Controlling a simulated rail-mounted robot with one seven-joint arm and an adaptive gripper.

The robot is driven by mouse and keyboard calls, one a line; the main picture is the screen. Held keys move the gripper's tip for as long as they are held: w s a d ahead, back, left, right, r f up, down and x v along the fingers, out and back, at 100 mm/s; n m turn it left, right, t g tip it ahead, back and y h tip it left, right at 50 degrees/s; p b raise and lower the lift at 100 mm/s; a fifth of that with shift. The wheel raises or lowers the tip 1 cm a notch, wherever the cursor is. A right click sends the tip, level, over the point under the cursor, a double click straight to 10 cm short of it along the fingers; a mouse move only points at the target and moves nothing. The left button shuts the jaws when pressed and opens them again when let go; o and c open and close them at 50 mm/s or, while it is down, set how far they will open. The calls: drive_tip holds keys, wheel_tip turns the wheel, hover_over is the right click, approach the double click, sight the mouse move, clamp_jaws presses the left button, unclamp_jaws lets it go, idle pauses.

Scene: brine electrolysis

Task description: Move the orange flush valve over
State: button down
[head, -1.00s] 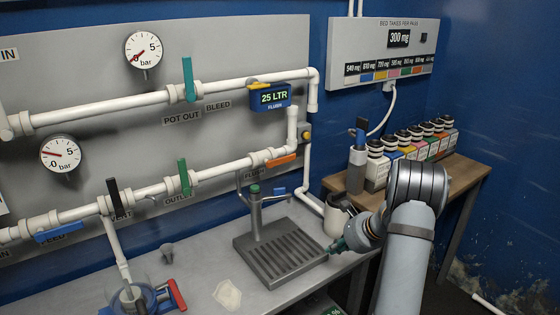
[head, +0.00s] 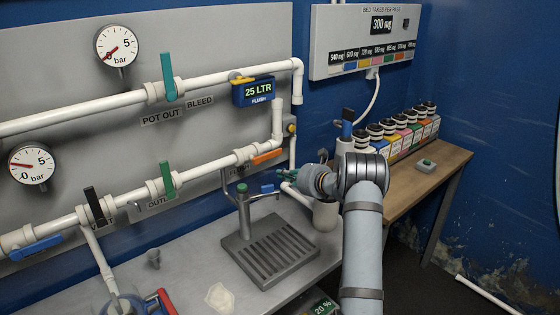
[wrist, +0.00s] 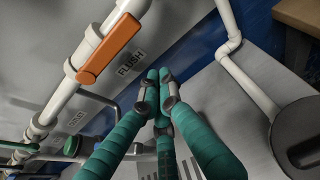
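The orange flush valve handle (head: 267,157) sits on the lower white pipe at its right end, lying roughly along the pipe. It also shows in the wrist view (wrist: 110,48), at the upper left, above the FLUSH label. My gripper (head: 278,182) is to the right of and below the handle in the head view, apart from it. In the wrist view my teal fingers (wrist: 160,82) come together at their tips with nothing seen between them, below and right of the handle.
A tap with a green top stands on a drip tray (head: 280,252) below the handle. A grey-white jug (head: 325,215) is near my wrist. Other valves include a green outlet handle (head: 166,180) and a black one (head: 95,207). Several bottles stand on the wooden table (head: 400,190).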

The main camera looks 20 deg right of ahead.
sight(268, 156)
drive_tip(key=r+p, duration=0.1)
drive_tip(key=w+r, duration=0.1)
drive_tip(key=w+r+p, duration=0.1)
drive_tip(key=shift+a+r+p, duration=0.1)
drive_tip(key=shift+a+p, duration=0.2)
drive_tip(key=shift+d+b, duration=0.25)
drive_tip(key=shift+b, duration=0.25)
